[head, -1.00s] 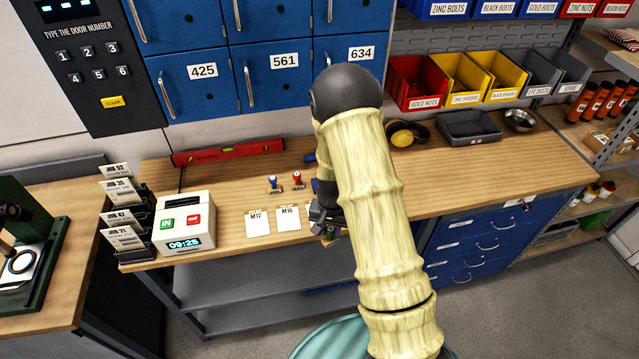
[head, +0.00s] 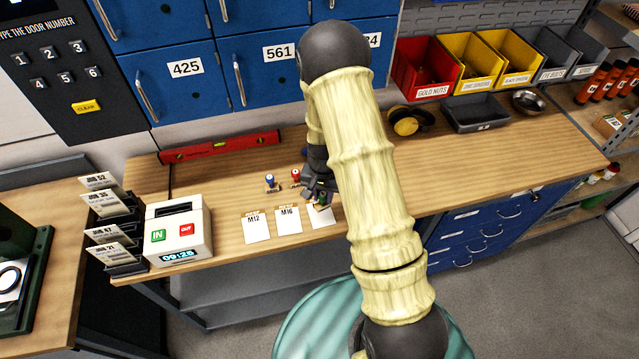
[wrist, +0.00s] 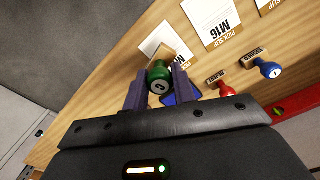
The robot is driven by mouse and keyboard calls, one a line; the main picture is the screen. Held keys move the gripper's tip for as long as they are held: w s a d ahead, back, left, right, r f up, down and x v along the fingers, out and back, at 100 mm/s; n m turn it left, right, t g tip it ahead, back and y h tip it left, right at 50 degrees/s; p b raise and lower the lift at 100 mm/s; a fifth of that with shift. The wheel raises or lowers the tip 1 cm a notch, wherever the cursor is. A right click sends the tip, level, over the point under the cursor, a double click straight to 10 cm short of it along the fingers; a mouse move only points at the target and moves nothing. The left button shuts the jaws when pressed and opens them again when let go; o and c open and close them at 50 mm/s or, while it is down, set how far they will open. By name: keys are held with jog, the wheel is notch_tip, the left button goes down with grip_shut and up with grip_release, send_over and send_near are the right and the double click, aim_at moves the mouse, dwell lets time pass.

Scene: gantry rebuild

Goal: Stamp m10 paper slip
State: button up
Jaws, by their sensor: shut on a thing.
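My gripper (wrist: 154,92) is shut on a stamp with a green knob (wrist: 158,76) and a wooden base. In the head view the gripper (head: 319,193) is over the back part of the third slip (head: 322,217), right of the M16 slip (head: 288,219). That third slip also shows in the wrist view (wrist: 158,36); its label is hidden by the stamp and gripper. I cannot tell whether the stamp touches the paper. The M16 slip also shows in the wrist view (wrist: 212,22). The M12 slip (head: 257,227) lies at the left of the row.
A blue stamp (wrist: 266,68) and a red stamp (wrist: 224,88) stand behind the slips. A blue item (wrist: 182,97), partly hidden, lies beside my gripper. A white time clock (head: 179,232) and card holders are at left.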

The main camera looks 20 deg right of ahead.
aim_at(323, 204)
jog(key=shift+w, duration=0.1)
jog(key=shift+r, duration=0.1)
jog(key=shift+f+b, duration=2.1)
jog(key=shift+f, duration=0.95)
jog(key=shift+f+b, duration=0.45)
jog(key=shift+f, duration=0.05)
dwell(0.7)
jog(key=shift+r+p, duration=2.5)
jog(key=shift+r, duration=1.05)
jog(key=shift+f, duration=0.1)
